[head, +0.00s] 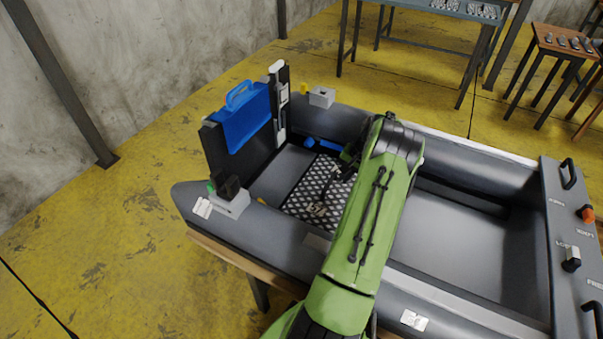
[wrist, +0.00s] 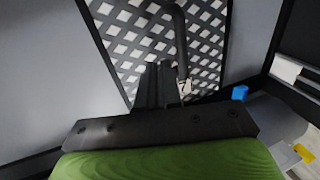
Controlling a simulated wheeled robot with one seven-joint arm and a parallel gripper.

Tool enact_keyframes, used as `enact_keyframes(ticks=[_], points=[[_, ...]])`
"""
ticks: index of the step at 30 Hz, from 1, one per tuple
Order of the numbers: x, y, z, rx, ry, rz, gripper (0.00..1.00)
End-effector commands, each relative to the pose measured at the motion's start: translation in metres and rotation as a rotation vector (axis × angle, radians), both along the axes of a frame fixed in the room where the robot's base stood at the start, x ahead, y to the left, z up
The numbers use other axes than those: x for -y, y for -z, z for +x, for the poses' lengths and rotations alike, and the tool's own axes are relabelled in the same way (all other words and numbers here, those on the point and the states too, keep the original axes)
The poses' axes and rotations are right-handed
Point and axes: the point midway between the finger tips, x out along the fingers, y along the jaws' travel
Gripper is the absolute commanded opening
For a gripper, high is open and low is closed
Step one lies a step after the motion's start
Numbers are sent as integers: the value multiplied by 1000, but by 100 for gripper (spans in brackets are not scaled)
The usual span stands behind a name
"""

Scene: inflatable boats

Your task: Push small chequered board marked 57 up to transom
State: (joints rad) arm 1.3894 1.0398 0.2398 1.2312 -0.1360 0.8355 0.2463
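The small chequered board (head: 303,190), black and white with a 57 on it, lies flat on the boat's floor. A strip of grey floor separates it from the transom (head: 222,149), the upright dark panel with a blue pad at the boat's left end. My gripper (head: 349,158) is low over the board's right part; my green arm hides the board's right edge. In the wrist view the chequered board (wrist: 130,32) fills the upper middle, with dark finger parts of my gripper (wrist: 168,88) in front. A dark upright bar stands beside them. Contact and finger gap are unclear.
The grey inflatable boat's side tubes (head: 265,229) flank the floor. A blue item (head: 322,144) lies at the far tube. Grey blocks (head: 229,203) sit on the tubes near the transom. A control panel (head: 575,235) is at the right. Tables stand behind.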

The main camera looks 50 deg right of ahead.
Motion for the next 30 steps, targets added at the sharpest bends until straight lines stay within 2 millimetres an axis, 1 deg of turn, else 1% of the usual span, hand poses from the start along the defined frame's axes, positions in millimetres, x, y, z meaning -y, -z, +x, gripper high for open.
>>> enact_keyframes(ticks=[1,20,30], points=[[0,8,0,0,0,1,4],[0,64,0,0,0,0,4],[-6,64,31,0,-4,2,4]])
